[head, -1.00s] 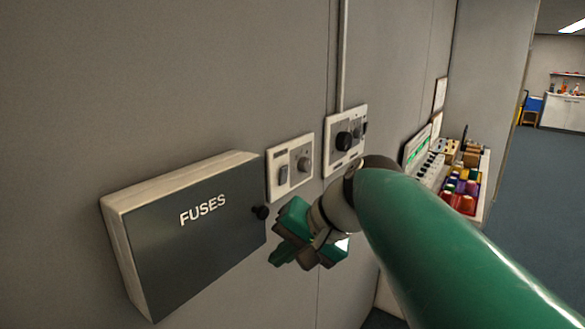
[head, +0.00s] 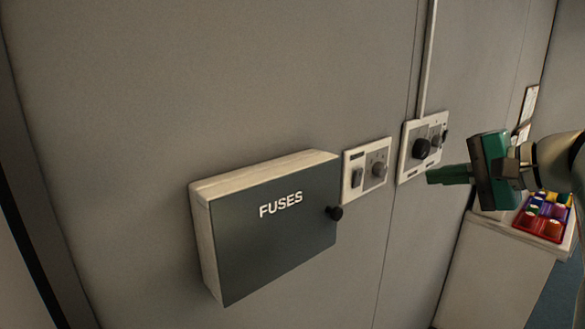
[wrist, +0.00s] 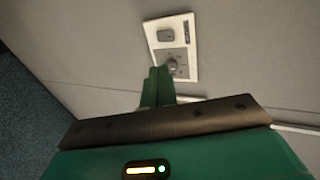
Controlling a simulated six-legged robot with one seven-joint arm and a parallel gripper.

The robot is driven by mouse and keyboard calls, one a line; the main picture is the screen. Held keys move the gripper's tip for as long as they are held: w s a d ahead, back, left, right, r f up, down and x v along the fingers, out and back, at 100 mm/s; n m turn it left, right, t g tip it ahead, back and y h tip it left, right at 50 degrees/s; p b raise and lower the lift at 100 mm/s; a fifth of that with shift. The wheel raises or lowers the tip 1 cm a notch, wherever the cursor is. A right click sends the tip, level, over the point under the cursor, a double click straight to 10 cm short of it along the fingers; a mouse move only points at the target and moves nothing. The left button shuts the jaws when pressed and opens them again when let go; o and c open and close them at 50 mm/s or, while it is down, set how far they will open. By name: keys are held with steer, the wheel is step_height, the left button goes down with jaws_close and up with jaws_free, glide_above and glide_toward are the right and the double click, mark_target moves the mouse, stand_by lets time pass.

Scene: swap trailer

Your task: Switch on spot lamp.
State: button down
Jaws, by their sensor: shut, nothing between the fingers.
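A white switch plate (head: 366,168) with a rocker switch (head: 357,178) and a grey round knob (head: 379,170) is on the wall. It also shows in the wrist view (wrist: 188,48), with its rocker (wrist: 165,35) and knob (wrist: 174,67). A second white plate (head: 409,168) with a large black knob (head: 421,148) is to its right. I cannot read the labels, and no lamp is in view. My gripper (head: 430,177) is shut and empty, its fingers pointing left in front of the second plate's lower edge. In the wrist view the fingertips (wrist: 159,72) appear just beside the grey knob; contact is unclear.
A grey fuse box (head: 268,235) marked FUSES, with a black knob (head: 334,213), sticks out from the wall left of the plates. A counter (head: 492,268) with a red tray (head: 541,225) of coloured pieces stands at the right. A conduit (head: 429,60) runs up the wall.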

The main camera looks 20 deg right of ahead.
glide_toward(361, 172)
step_height(361, 172, down, 3)
steer(key=w, duration=0.2)
steer(key=w+a, duration=0.1)
steer(key=w, duration=0.1)
steer(key=shift+w+a+f, duration=0.15)
steer(key=shift+w+a, duration=0.1)
steer(key=shift+w, duration=0.05)
steer(key=shift+w+a, duration=0.15)
steer(key=shift+w, duration=0.3)
steer(key=shift+w+a+r+g, duration=0.15)
steer(key=shift+w+r+g, duration=0.05)
steer(key=shift+w+g, duration=0.2)
steer(key=shift+r, duration=0.1)
steer(key=shift+s+r, duration=0.1)
steer(key=shift+r, duration=0.6)
